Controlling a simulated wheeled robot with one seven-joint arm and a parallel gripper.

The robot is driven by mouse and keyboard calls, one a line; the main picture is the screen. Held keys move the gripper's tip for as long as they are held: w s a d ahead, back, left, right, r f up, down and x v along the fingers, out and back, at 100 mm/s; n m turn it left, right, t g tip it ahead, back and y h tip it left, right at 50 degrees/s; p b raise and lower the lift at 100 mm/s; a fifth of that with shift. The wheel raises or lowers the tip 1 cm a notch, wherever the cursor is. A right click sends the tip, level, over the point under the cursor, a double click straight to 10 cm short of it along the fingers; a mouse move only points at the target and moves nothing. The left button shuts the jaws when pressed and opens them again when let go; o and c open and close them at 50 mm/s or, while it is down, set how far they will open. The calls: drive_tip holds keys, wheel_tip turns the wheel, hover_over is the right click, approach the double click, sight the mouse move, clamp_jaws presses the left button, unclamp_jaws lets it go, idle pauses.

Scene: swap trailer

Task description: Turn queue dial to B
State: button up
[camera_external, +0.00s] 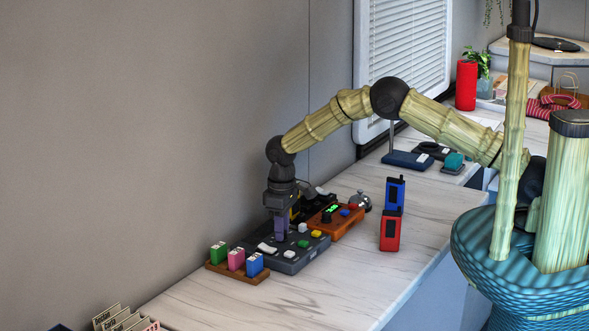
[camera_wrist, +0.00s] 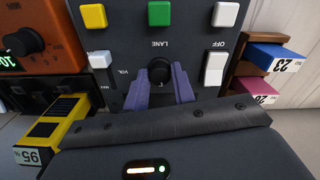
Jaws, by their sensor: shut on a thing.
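The dark grey control panel (camera_external: 290,265) lies on the white marbled counter; it also fills the middle of the wrist view (camera_wrist: 120,40). A round black dial (camera_wrist: 159,70) sits on it beside a "LANE" label. My gripper (camera_wrist: 160,85) has its purple fingers on either side of this dial, shut on it. In the external view my gripper (camera_external: 281,236) points straight down onto the panel. No "queue" label or letter B is readable, and the dial's pointer cannot be made out. An orange box (camera_external: 348,226) beside the panel has another black knob (camera_wrist: 24,41) and a green display.
White (camera_wrist: 225,14), green (camera_wrist: 159,13) and yellow (camera_wrist: 93,16) buttons and a white rocker switch (camera_wrist: 214,68) surround the dial. A wooden rack (camera_external: 238,273) of coloured tags stands close by. Blue (camera_external: 395,191) and red (camera_external: 390,232) handsets stand to the right. The front counter is clear.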

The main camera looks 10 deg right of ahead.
drive_tip(key=shift+m, duration=1.1)
drive_tip(key=o, duration=1)
drive_tip(key=shift+r, duration=0.15)
wheel_tip(320, 180, up, 17)
drive_tip(key=shift+b, duration=0.35)
drive_tip(key=shift+r, duration=0.1)
